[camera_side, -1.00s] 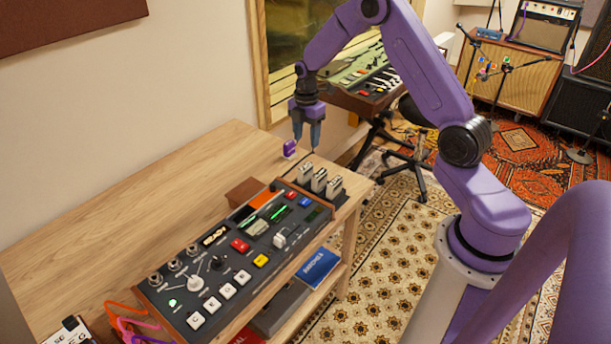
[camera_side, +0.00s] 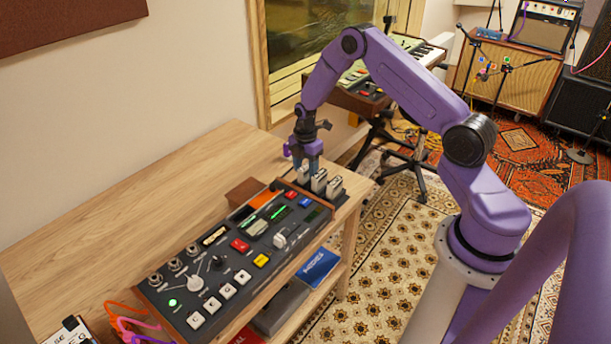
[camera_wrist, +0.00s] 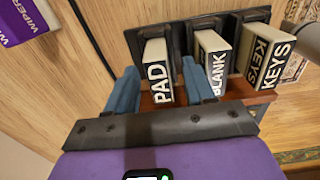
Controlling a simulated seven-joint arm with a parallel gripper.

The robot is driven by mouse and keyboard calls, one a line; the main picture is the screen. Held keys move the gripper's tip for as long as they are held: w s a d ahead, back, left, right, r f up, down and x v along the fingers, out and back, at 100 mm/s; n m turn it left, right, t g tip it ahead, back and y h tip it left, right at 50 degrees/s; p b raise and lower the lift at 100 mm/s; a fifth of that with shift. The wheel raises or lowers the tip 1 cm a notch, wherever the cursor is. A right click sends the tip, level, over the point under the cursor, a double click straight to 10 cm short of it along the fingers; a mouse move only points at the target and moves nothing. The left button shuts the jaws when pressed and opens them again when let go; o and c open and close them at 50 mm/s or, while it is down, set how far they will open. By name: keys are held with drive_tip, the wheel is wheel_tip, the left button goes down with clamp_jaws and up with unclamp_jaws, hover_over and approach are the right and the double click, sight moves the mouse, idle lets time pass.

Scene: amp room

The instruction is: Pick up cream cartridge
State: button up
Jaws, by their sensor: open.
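Three cream cartridges with black labels stand in a dark rack: PAD (camera_wrist: 157,75), BLANK (camera_wrist: 213,62) and KEYS (camera_wrist: 262,58). In the side view the middle one (camera_side: 319,181) and the right one (camera_side: 334,187) show at the far right end of the console. My gripper (camera_side: 309,168) is open over the left cartridge of the row. In the wrist view its blue fingers (camera_wrist: 159,68) stand on either side of PAD, with the right finger between PAD and BLANK. I cannot tell whether either finger touches it.
A purple box labelled WIPERS (camera_wrist: 22,20) lies on the wooden table at the upper left of the wrist view. The console (camera_side: 230,262) with knobs and keys fills the table front. The table (camera_side: 120,210) behind it is mostly clear. A brown block (camera_side: 245,190) stands behind the console.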

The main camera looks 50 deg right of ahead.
sight(305, 166)
drive_tip(key=shift+f, duration=0.1)
drive_tip(key=shift+c, duration=0.3)
clamp_jaws()
wheel_tip(305, 166, up, 10)
drive_tip(key=shift+r, duration=0.1)
idle(0.3)
